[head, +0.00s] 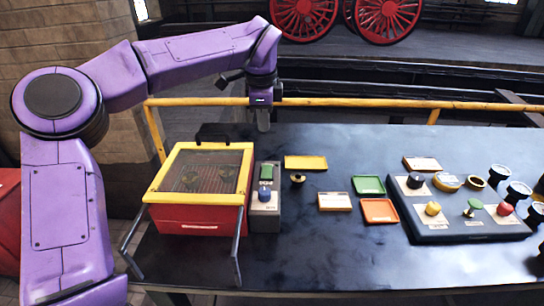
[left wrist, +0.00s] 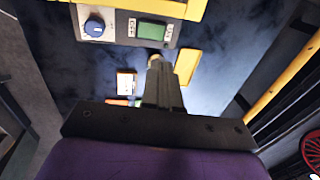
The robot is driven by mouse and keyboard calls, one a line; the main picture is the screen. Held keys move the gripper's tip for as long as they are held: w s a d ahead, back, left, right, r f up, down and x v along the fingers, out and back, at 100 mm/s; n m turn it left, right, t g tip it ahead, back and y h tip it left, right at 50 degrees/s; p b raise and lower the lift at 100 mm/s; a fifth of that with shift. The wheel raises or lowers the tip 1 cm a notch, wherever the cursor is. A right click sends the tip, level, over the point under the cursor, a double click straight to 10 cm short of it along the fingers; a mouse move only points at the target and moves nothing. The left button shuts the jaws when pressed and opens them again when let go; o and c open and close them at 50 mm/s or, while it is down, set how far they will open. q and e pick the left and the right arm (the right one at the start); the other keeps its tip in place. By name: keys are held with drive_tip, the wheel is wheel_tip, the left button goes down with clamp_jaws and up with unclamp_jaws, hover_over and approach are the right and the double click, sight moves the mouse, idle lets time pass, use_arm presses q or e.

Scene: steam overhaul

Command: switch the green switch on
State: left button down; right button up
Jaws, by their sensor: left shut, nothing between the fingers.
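The green switch (head: 266,172) is on the far part of a grey control box, beyond a blue knob (head: 264,195). In the left wrist view the green switch (left wrist: 151,31) shows as a green rectangle near the top, with the blue knob (left wrist: 94,27) to its left. I cannot tell its position. My left gripper (head: 263,122) points down near the table's far edge, beyond the box and apart from the switch. Its fingers (left wrist: 156,66) are shut and empty. My right gripper is not in view.
A red box with a yellow-framed lid (head: 198,148) stands left of the control box. Right of it lie small trays, including a green tray (head: 369,185), and a black panel (head: 470,237) with several knobs. A yellow rail (head: 350,102) runs behind the table.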

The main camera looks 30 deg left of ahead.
use_arm(q)
drive_tip(key=s, duration=0.2)
drive_tip(key=p, duration=0.1)
approach(267, 165)
drive_tip(key=f, duration=0.2)
drive_tip(key=f+p, duration=0.1)
drive_tip(key=f, duration=0.1)
drive_tip(key=f+p, duration=0.1)
drive_tip(key=f, duration=0.1)
drive_tip(key=shift+w+a+f, duration=0.1)
drive_tip(key=shift+w+a, duration=0.15)
drive_tip(key=shift+w, duration=0.1)
drive_tip(key=shift+w+f, duration=0.15)
drive_tip(key=shift+f, duration=0.2)
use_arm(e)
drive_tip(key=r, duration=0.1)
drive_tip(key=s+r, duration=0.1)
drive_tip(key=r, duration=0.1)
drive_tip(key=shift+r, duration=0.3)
